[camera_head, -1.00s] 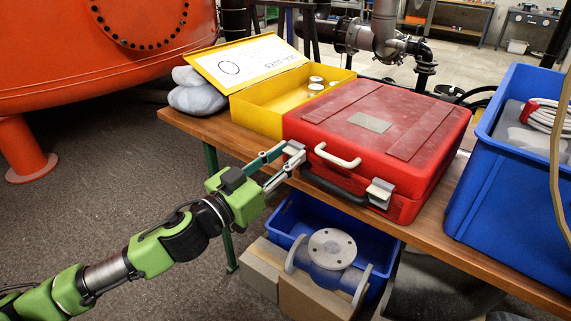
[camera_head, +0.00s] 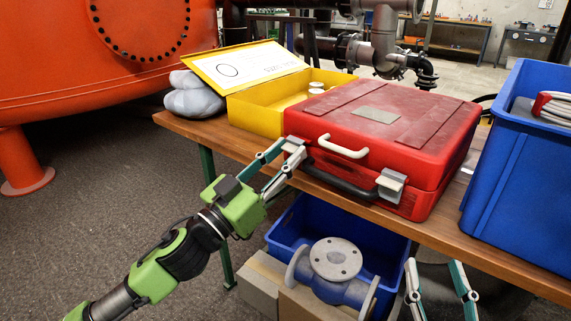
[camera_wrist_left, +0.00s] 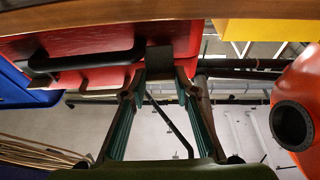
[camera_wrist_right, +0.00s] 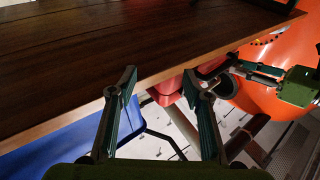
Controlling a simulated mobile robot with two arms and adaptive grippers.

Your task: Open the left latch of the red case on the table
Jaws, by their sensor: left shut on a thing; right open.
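The red case (camera_head: 385,120) lies on the wooden table with its lid down and a white handle (camera_head: 343,147) on its front. Its left latch (camera_head: 294,145) is a small pale grey plate at the front left corner; it shows as a dark block in the left wrist view (camera_wrist_left: 160,58). My left gripper (camera_head: 290,153) is shut on this latch, its fingers at either side. Whether the latch is raised is hard to tell. The right latch (camera_head: 391,182) sits against the case front. My right gripper (camera_head: 434,264) is open and empty, low in front of the table.
An open yellow box (camera_head: 262,112) stands left of the case, and a blue crate (camera_head: 510,170) close on its right. The table's front edge (camera_head: 450,237) runs below the case. Under it are a blue bin (camera_head: 385,240) and a grey flanged pipe piece (camera_head: 335,262).

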